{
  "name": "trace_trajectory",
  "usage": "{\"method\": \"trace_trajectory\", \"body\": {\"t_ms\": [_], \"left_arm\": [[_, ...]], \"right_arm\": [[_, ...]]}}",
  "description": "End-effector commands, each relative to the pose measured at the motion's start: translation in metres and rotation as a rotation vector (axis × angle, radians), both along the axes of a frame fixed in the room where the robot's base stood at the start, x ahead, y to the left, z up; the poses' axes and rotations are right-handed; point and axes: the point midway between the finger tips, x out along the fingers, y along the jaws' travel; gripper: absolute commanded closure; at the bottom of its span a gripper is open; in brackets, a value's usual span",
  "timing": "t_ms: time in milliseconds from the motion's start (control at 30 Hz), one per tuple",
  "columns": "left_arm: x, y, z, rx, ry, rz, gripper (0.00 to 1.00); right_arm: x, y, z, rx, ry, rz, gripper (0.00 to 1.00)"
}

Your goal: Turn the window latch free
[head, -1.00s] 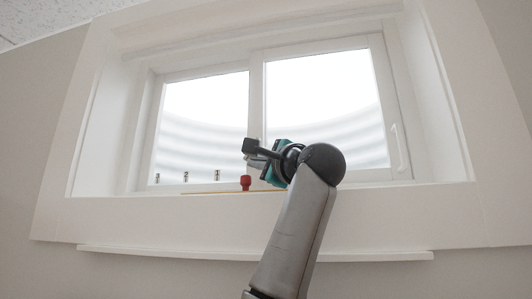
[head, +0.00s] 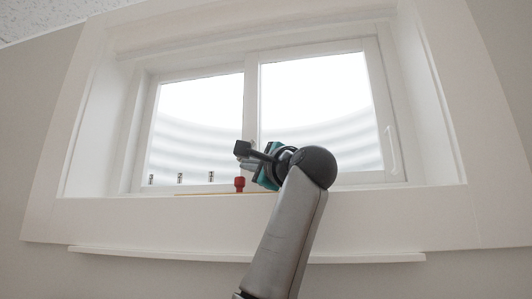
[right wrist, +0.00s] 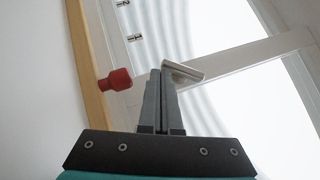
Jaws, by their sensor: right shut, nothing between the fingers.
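The two-pane white window (head: 252,100) fills the head view, with a central upright between its panes. In the right wrist view, a short pale metal lever (right wrist: 184,72), which looks like the latch, lies slanted just beyond my fingertips. My right gripper (right wrist: 160,74) is shut and empty, its tips very close to the lever's left end; I cannot tell whether they touch. In the head view my right gripper (head: 247,163) is low in front of the central upright, and it hides the lever there. My left gripper is out of view.
A red knob-like object (head: 239,184) stands beside the gripper on the sill, also seen in the right wrist view (right wrist: 115,80). A yellowish strip (head: 205,194) runs along the sill. A white handle (head: 391,150) is on the right frame.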

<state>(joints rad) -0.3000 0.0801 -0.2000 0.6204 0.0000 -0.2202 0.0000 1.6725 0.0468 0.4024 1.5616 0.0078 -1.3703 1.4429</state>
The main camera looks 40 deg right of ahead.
Motion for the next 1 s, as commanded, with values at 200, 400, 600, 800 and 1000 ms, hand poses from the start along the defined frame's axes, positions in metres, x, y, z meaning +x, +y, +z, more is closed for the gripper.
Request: {"method": "trace_trajectory", "body": {"t_ms": [200, 400, 600, 800, 1000], "left_arm": [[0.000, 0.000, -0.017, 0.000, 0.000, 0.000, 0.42], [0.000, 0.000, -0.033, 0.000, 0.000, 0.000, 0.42], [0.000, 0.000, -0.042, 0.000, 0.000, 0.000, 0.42], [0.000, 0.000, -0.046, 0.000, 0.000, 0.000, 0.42], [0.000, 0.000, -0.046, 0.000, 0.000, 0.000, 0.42]], "right_arm": [[-0.029, 0.002, -0.003, 0.000, -0.010, -0.003, 1.00], [-0.077, 0.008, -0.004, 0.001, -0.010, -0.003, 1.00], [-0.113, 0.012, -0.003, 0.001, -0.008, -0.003, 1.00], [-0.130, 0.014, -0.002, 0.000, -0.005, -0.004, 1.00], [-0.131, 0.014, -0.002, 0.000, -0.002, -0.003, 1.00]]}}
